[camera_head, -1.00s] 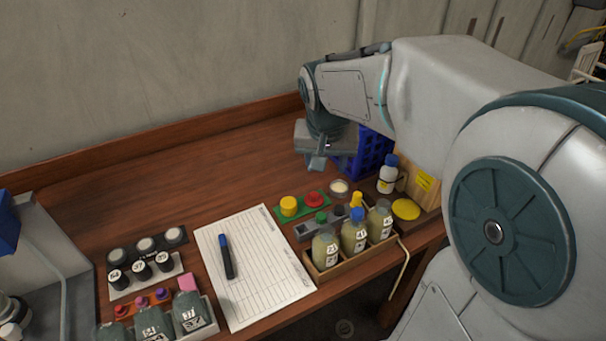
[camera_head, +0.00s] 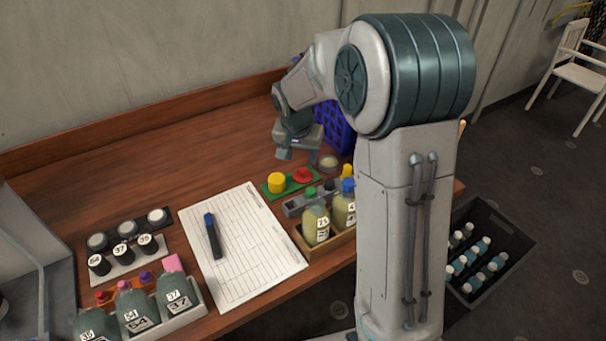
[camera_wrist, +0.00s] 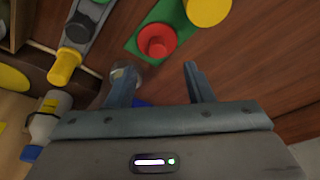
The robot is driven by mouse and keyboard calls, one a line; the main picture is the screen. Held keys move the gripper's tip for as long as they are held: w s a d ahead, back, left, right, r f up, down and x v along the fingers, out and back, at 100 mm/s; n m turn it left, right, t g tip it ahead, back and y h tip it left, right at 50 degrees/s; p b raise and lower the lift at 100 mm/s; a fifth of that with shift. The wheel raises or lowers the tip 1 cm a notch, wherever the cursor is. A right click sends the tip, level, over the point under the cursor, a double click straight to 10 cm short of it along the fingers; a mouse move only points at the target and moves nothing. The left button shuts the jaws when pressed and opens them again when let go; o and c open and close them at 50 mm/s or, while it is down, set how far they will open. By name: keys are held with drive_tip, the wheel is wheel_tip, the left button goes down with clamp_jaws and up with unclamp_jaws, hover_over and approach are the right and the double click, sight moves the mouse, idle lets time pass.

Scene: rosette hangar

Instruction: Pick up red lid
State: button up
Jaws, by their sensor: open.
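The red lid (camera_head: 302,175) sits on a green tray (camera_head: 290,183) beside a yellow lid (camera_head: 276,183) on the desk. In the wrist view the red lid (camera_wrist: 157,40) is ahead of my fingers, with the yellow lid (camera_wrist: 208,8) to its right. My gripper (camera_head: 291,152) is above the desk, behind the green tray as the head view sees it. In the wrist view my gripper (camera_wrist: 160,80) has its fingers apart with nothing held between them. A small clear jar (camera_wrist: 124,76) is partly hidden by the left finger.
A wooden rack (camera_head: 321,247) with labelled bottles and a grey holder with coloured caps stand near the tray. A blue crate (camera_head: 336,128) is behind my gripper. A paper sheet (camera_head: 240,270) with a marker lies left. The desk's back left is clear.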

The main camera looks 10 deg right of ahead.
sight(303, 169)
drive_tip(key=x, duration=0.4)
drive_tip(key=shift+s+f, duration=0.15)
drive_tip(key=shift+s, duration=0.15)
drive_tip(key=shift+w+d+f+p, duration=0.1)
drive_tip(key=shift+w+f+p, duration=0.15)
drive_tip(key=shift+f, duration=0.3)
drive_tip(key=shift+s, duration=0.1)
clamp_jaws()
